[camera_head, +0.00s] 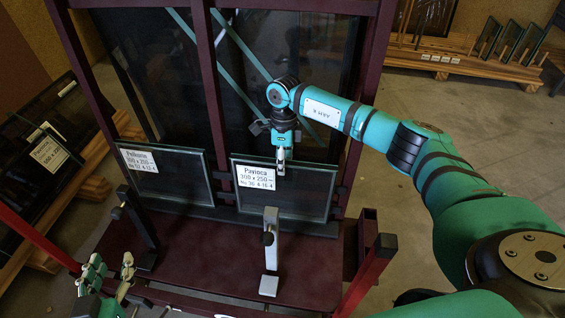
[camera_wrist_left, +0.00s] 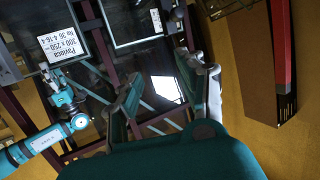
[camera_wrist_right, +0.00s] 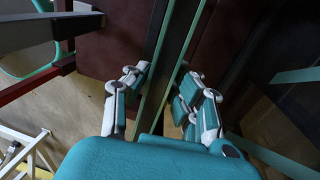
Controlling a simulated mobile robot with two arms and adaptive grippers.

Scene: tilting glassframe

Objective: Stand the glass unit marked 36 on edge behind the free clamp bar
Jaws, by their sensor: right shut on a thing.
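The glass unit marked 36 (camera_head: 299,203), a double pane with a white label, stands nearly upright, leaning slightly back, on the maroon rack's shelf. It also shows in the left wrist view (camera_wrist_left: 72,45). My right gripper (camera_head: 281,162) is shut on its top edge; in the right wrist view the fingers (camera_wrist_right: 158,95) sit either side of the glass edges. A silver clamp bar (camera_head: 271,240) stands in front of this unit, with a visible gap. My left gripper (camera_head: 106,274) is open and empty at the front left, apart from the glass.
Another glass unit labelled Pelkona (camera_head: 178,183) stands to the left, with a dark clamp bar (camera_head: 139,222) in front. The maroon rack (camera_head: 210,262) has uprights and diagonal green straps behind.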

